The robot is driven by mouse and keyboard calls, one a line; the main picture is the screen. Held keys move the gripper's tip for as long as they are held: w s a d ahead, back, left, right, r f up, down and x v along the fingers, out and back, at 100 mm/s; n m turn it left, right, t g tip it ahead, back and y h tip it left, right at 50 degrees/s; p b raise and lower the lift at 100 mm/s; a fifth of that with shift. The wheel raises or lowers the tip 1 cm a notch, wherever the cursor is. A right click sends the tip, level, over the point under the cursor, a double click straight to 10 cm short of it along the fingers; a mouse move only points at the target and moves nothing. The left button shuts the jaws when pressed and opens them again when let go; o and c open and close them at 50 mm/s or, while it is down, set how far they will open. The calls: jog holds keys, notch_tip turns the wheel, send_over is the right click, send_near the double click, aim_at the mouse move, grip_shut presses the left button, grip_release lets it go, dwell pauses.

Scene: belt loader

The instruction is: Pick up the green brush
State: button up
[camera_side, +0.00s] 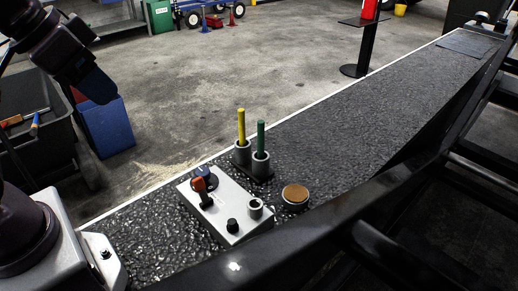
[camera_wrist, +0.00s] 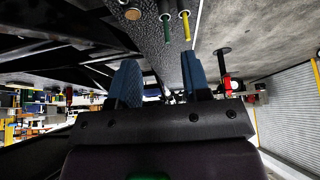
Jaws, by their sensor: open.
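The green brush (camera_side: 261,138) shows as an upright green handle in the right cup of a dark two-cup holder (camera_side: 262,171). Its lower end is hidden in the cup. A yellow handle (camera_side: 241,124) stands in the left cup. In the wrist view, the green handle (camera_wrist: 166,31) and yellow handle (camera_wrist: 187,26) are close together at the top. My gripper (camera_wrist: 160,60) is open and empty, with two blue fingers spread apart. In the side view, my gripper (camera_side: 98,84) is at the upper left, well away from the brush and higher up.
The black belt (camera_side: 370,110) stretches clear to the upper right. A dark rail (camera_side: 330,225) runs along the front.

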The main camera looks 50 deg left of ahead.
jog(key=shift+o, duration=0.5)
jog(key=shift+f, duration=0.1)
jog(key=n+g, duration=0.5)
jog(key=n, duration=1.2)
send_over(261, 135)
jog(key=a, duration=0.1)
jog(key=f, duration=1.1)
jog(key=shift+w+a, duration=0.1)
jog(key=shift+w, duration=0.2)
jog(key=shift+s+f+n+g, duration=0.1)
jog(key=shift+s+n+g, duration=0.05)
jog(key=shift+n+g, duration=0.2)
notch_tip(261, 135, down, 7)
jog(key=shift+f, duration=0.15)
jog(key=shift+d+f, duration=0.15)
jog(key=shift+f, duration=1.25)
jog(key=shift+d+f, duration=0.1)
jog(key=shift+f, duration=1.25)
